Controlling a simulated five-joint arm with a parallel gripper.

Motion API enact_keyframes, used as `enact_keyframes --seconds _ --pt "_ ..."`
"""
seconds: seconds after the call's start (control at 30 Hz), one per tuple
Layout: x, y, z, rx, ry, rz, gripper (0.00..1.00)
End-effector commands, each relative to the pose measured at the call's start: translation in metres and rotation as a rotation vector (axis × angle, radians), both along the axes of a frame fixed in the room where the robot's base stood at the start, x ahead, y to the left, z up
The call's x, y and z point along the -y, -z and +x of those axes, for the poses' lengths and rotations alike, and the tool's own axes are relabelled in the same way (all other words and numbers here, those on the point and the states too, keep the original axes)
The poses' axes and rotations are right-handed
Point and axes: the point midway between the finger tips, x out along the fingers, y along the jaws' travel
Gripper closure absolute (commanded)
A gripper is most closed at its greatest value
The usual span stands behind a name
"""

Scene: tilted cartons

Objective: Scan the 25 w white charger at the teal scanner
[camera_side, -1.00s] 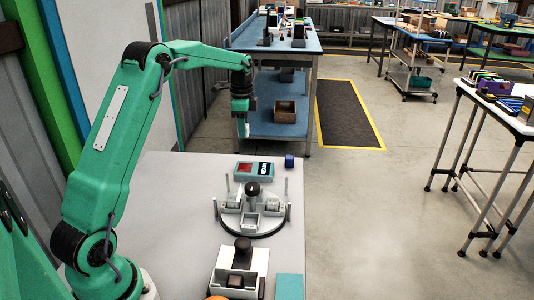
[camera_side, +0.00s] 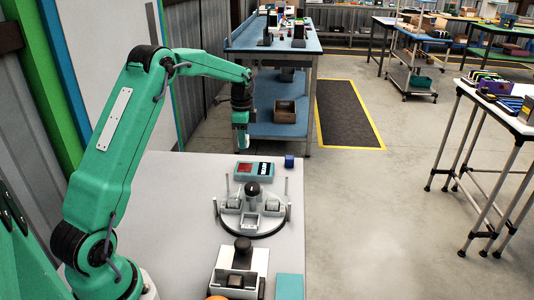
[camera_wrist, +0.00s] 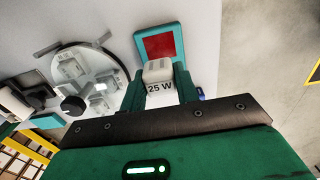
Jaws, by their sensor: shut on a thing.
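The 25 W white charger (camera_wrist: 158,74) sits between the fingers of my gripper (camera_wrist: 161,84) in the wrist view, with its "25 W" label facing the camera. The teal scanner (camera_side: 253,171) lies on the back part of the grey table, with a red window and a dark display. In the wrist view the scanner's red window (camera_wrist: 159,45) shows just beyond the charger. In the side view my gripper (camera_side: 241,136) is shut on the charger and held above the table's back edge, behind the scanner in the picture. The charger is very small there.
A round fixture (camera_side: 252,225) stands in front of the scanner. A small blue cube (camera_side: 289,161) is right of the scanner. A white box with a black knob (camera_side: 258,262) and a teal pad (camera_side: 290,287) lie near the front. The table's left part is bare.

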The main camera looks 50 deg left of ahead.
Motion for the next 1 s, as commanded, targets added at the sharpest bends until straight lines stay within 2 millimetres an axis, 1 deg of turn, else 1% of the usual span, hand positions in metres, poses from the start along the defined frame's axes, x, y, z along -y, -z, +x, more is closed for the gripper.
enact_keyframes --seconds 0.4,0.6,0.8,1.0 --pt "0.0 0.03 0.0 -0.001 0.0 -0.001 0.9" --pt "0.0 0.042 0.0 0.0 0.0 0.0 0.9" --pt "0.0 0.049 0.0 0.001 0.0 0.001 0.9" --pt "0.0 0.051 0.0 0.001 0.0 0.001 0.9"
